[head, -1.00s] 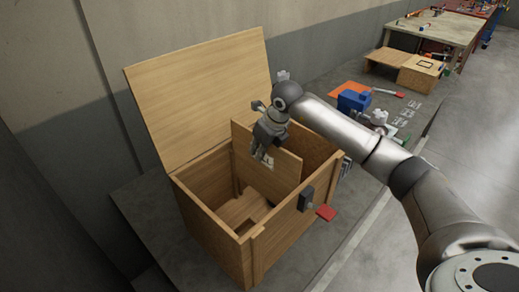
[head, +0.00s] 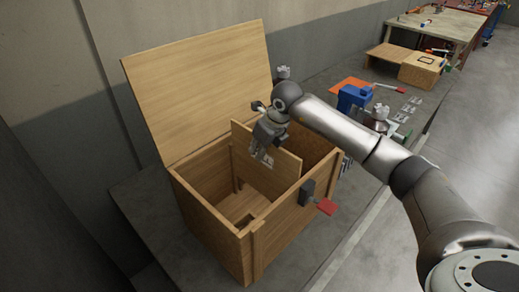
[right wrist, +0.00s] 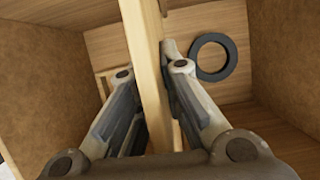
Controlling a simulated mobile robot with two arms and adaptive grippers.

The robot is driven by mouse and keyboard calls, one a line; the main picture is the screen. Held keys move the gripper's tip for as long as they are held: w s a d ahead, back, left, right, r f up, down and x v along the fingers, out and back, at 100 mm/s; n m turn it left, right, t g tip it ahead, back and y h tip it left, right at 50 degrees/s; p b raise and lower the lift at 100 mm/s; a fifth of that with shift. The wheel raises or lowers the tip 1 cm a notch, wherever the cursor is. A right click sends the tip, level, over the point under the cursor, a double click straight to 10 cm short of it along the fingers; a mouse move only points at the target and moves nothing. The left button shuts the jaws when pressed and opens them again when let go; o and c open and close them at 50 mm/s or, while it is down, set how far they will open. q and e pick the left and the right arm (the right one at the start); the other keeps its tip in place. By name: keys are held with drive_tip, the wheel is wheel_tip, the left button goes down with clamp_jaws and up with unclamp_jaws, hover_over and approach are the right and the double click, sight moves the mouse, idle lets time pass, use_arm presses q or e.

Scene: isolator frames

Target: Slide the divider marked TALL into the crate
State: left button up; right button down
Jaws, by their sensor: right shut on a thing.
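The wooden crate (head: 205,207) stands on a dark bench top with its lid (head: 195,90) raised at the back. A plain wooden divider (head: 284,167) stands upright across its inside, its top edge above the crate's rim. A pale label shows by my fingers, too small to read. My right gripper (head: 264,155) is shut on the divider's upper part. In the right wrist view the divider (right wrist: 146,50) runs between the two fingers (right wrist: 152,85). The divider's lower edge and any slots there are not clear. My left gripper is out of view.
A dark ring (right wrist: 234,58) lies in one compartment in the right wrist view. A dark latch with a red handle (head: 326,206) sticks out from the crate's front. A blue device (head: 353,98) and other items stand on the bench beyond my right arm.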

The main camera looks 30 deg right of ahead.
sight(271, 152)
drive_tip(key=shift+f+b, duration=3.45)
drive_tip(key=shift+f, duration=1.25)
drive_tip(key=c, duration=1.5)
unclamp_jaws()
drive_tip(key=v, duration=1.2)
